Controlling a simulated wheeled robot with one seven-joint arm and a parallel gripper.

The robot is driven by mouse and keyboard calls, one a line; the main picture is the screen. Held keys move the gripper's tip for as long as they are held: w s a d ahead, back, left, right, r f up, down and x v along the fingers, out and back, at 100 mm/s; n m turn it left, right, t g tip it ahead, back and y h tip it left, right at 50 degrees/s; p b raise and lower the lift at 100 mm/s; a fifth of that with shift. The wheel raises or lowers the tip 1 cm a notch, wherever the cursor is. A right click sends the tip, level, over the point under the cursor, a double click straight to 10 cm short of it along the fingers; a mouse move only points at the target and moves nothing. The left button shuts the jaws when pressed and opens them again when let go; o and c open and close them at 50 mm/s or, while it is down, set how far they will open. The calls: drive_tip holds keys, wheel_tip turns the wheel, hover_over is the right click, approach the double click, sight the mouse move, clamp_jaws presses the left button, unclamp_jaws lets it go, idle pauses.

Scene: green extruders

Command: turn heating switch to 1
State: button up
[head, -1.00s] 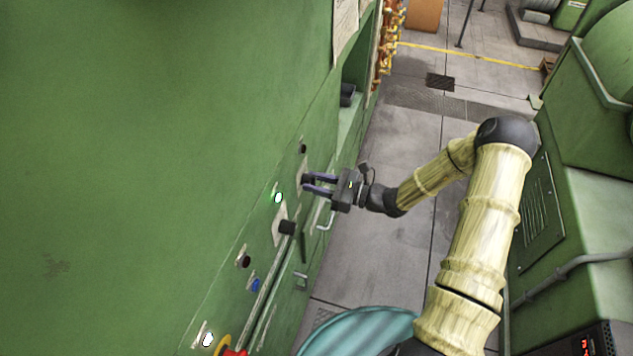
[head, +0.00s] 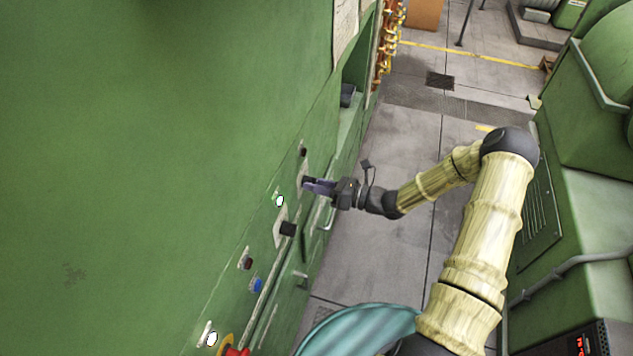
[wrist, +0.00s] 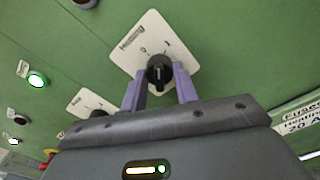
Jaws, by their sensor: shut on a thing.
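The switch is a round black knob (wrist: 159,70) on a pale square plate (wrist: 150,38) on the green cabinet front. Its pointer line runs nearly up the picture in the wrist view, while the plate lies tilted with small marks above the knob. The mark that the pointer meets is too small to tell. My gripper (wrist: 160,86) has its two purple fingers on either side of the knob and is shut on it. In the head view my gripper (head: 314,187) reaches the panel from the right, its fingers largely overlapping and covering most of the knob.
A second black knob (head: 288,228) sits just below on its own plate. A lit green lamp (head: 280,201), a blue button (head: 256,286) and a red button (head: 236,352) share the panel. A handle (head: 326,217) juts out below my gripper. Grey floor lies right of the cabinet.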

drive_tip(key=m+p, duration=0.1)
drive_tip(key=m, duration=0.3)
drive_tip(key=shift+m, duration=0.3)
idle(0.3)
drive_tip(key=o, duration=1)
drive_tip(key=shift+c, duration=0.2)
drive_tip(key=b+v, duration=0.6)
drive_tip(key=v, duration=1.1)
drive_tip(key=shift+d, duration=0.2)
